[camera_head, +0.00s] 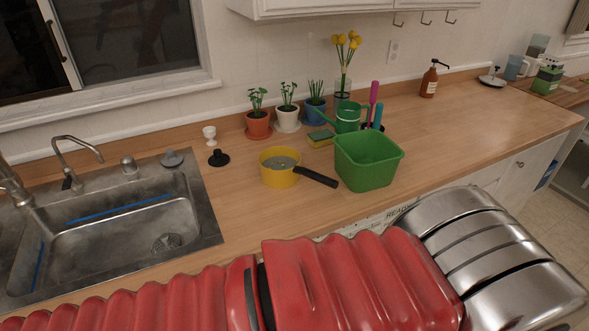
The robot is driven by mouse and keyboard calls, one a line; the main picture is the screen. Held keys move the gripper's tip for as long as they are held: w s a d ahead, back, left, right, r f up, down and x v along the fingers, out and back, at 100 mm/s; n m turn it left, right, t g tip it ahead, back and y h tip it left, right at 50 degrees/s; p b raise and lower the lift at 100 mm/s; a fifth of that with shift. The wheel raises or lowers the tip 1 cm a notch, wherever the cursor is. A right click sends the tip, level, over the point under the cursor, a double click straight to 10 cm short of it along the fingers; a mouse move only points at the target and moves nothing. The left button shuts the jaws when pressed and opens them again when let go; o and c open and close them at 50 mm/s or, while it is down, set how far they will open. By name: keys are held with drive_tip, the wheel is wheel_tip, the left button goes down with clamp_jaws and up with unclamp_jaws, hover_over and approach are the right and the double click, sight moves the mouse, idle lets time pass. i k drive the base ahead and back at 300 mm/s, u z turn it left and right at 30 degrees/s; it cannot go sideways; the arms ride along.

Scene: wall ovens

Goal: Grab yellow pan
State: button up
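The yellow pan (279,176) stands upright on the wooden counter, to the right of the sink. Its black handle (317,177) points right and toward me, ending close to the green tub. The inside of the pan looks grey. My red and silver arm crosses the bottom of the view, in front of the counter. My gripper is not visible in this view, so its state and its place relative to the pan are hidden.
The counter (470,125) is clear at right.

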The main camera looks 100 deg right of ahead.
sight(280, 167)
drive_tip(key=z, duration=0.05)
drive_tip(key=k, duration=0.8)
drive_tip(key=z, duration=4.35)
